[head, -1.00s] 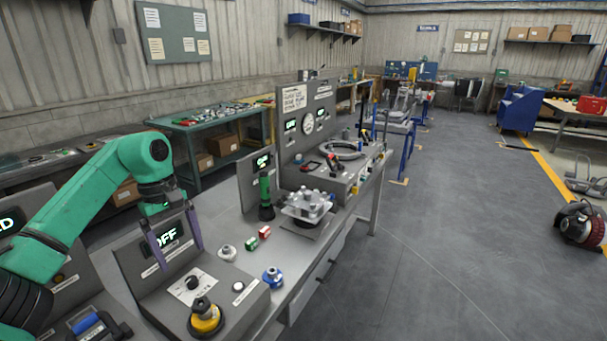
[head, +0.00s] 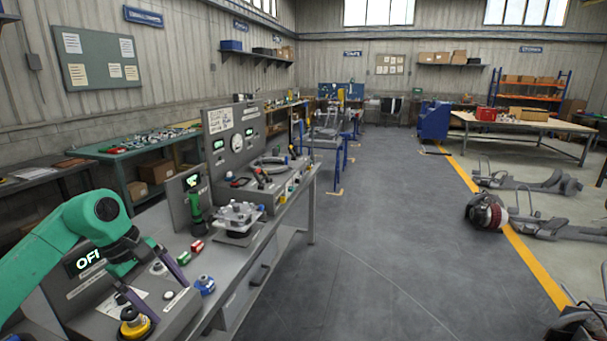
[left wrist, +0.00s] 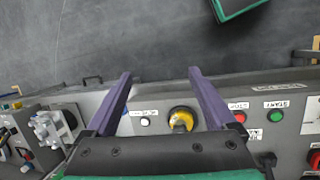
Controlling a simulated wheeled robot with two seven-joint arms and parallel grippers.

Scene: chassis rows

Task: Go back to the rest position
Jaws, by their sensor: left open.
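My left arm comes in from the left in the head view. Its gripper (head: 160,287) is open and empty, with two purple fingers spread apart over the grey console with the OFF display (head: 88,262). A yellow knob (head: 134,322) on that console shows just below the fingers. In the left wrist view the open fingers (left wrist: 160,74) reach past the bench edge toward the floor, and the yellow knob (left wrist: 181,119) shows between them. Nothing is held. My right gripper is not in view.
The bench carries a blue-based knob (head: 205,285), a red part (head: 197,246), a green part (head: 183,258), a fixture (head: 238,218) and a gauge panel (head: 237,143). The floor (head: 380,240) right of the bench is clear. A red-and-black machine (head: 487,212) stands farther right.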

